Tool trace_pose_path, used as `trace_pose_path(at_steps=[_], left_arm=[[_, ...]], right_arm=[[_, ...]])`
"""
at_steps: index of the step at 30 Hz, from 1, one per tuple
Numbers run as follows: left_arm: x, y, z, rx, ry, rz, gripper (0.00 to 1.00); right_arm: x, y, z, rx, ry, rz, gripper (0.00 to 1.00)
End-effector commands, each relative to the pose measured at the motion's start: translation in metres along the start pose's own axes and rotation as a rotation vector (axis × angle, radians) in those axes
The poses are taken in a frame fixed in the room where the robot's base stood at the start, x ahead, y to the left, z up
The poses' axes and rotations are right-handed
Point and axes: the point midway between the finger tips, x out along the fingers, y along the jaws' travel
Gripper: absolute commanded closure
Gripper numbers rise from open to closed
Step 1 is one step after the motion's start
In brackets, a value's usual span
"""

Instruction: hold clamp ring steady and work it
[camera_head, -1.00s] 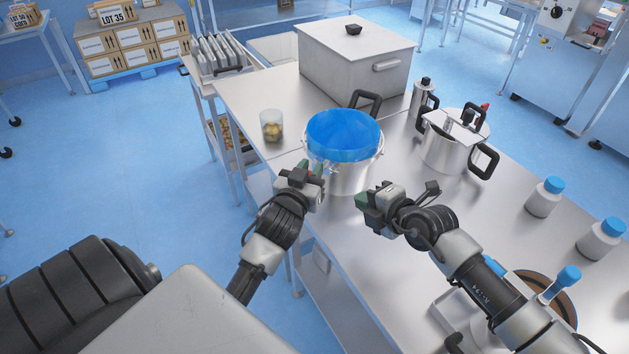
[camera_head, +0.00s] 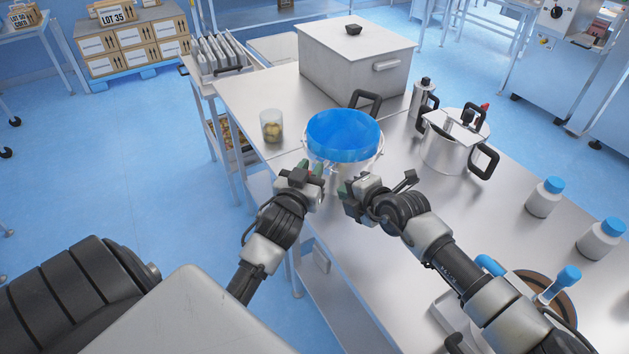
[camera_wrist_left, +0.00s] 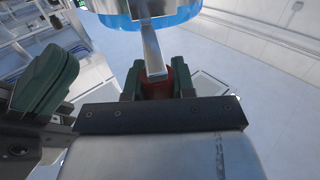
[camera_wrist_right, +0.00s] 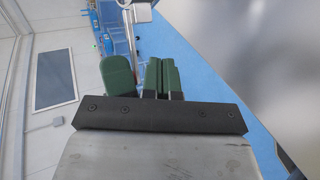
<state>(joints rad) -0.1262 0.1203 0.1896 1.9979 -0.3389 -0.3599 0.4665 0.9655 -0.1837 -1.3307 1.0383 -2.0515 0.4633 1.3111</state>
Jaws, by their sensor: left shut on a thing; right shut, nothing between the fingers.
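A steel pot (camera_head: 374,168) stands near the table edge, its top covered by a blue sheet or liner (camera_head: 343,130). A thin pale band, apparently the clamp ring (camera_head: 382,150), runs around its upper edge. My left gripper (camera_head: 318,173) is at the pot's near side. In the left wrist view it (camera_wrist_left: 157,78) is shut on a red piece (camera_wrist_left: 157,88) at the end of a metal strip (camera_wrist_left: 152,50) that reaches up toward the blue rim. My right gripper (camera_head: 344,188) is shut and empty just right of the left one. Its green fingers (camera_wrist_right: 160,64) also show in the right wrist view.
A lidded pot (camera_head: 447,152) stands to the right and a large lidded box (camera_head: 350,70) behind. A clear cup (camera_head: 271,127) is at back left. White bottles with blue caps (camera_head: 543,198) stand on the right side of the table.

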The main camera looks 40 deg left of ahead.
Motion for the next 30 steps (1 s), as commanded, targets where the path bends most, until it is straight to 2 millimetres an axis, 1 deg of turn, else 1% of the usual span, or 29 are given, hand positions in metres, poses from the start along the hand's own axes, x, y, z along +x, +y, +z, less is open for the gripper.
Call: trace_pose_path(at_steps=[1, 4, 10, 15, 30], left_arm=[[0.000, 0.000, 0.001, -0.001, -0.001, 0.000, 0.96], [0.000, 0.000, 0.001, -0.001, -0.001, -0.001, 0.96], [0.000, 0.000, 0.001, -0.001, -0.001, -0.001, 0.96], [0.000, 0.000, 0.001, -0.001, -0.001, -0.001, 0.96], [0.000, 0.000, 0.001, -0.001, -0.001, -0.001, 0.96]], right_arm=[[0.006, 0.004, -0.004, -0.002, 0.001, 0.000, 1.00], [0.016, 0.009, -0.009, 0.000, 0.000, 0.000, 1.00], [0.027, 0.015, -0.015, 0.000, 0.000, 0.000, 1.00], [0.029, 0.016, -0.016, 0.001, -0.001, 0.000, 1.00], [0.029, 0.016, -0.016, 0.000, 0.000, -0.001, 1.00]])
